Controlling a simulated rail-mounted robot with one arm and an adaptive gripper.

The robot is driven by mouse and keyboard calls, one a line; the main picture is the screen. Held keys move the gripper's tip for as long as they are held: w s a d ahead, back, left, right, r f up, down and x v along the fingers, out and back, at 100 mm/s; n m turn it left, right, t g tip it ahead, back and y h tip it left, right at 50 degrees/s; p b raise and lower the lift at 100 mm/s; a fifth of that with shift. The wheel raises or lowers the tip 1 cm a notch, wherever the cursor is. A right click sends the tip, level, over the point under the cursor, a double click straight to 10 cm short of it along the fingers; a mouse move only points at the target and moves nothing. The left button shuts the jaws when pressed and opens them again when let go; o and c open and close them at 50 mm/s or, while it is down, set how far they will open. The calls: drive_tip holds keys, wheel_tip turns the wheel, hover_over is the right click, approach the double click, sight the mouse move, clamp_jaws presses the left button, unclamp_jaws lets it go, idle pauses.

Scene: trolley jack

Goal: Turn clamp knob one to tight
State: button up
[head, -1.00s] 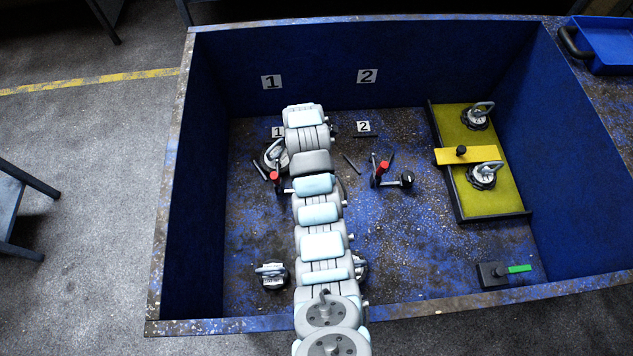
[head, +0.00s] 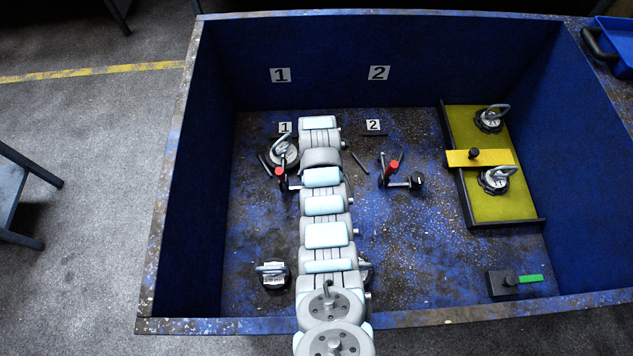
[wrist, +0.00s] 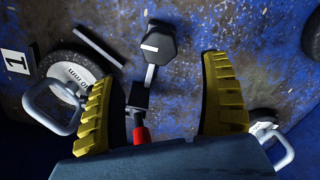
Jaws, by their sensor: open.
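Clamp one's black knob (wrist: 160,45) shows in the wrist view, on a metal spindle that leads back to the clamp's dark body and red handle (wrist: 141,134). My gripper (wrist: 160,75) is open, with one yellow ribbed finger on each side of the spindle. The knob lies in line with the gap, slightly beyond the fingertips, and no contact is visible. In the head view, clamp one's red handle (head: 280,171) shows left of my arm, while the arm hides its knob and my gripper.
A round weight with a loop handle (head: 283,152) stands close beside clamp one. Clamp two (head: 395,172) stands to the right. A yellow-green tray (head: 492,205) with two handled weights is farther right. Blue walls (head: 200,200) enclose the work area.

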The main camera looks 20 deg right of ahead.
drive_tip(key=shift+f+b, duration=1.25)
drive_tip(key=shift+f, duration=2.6)
drive_tip(key=c, duration=1.2)
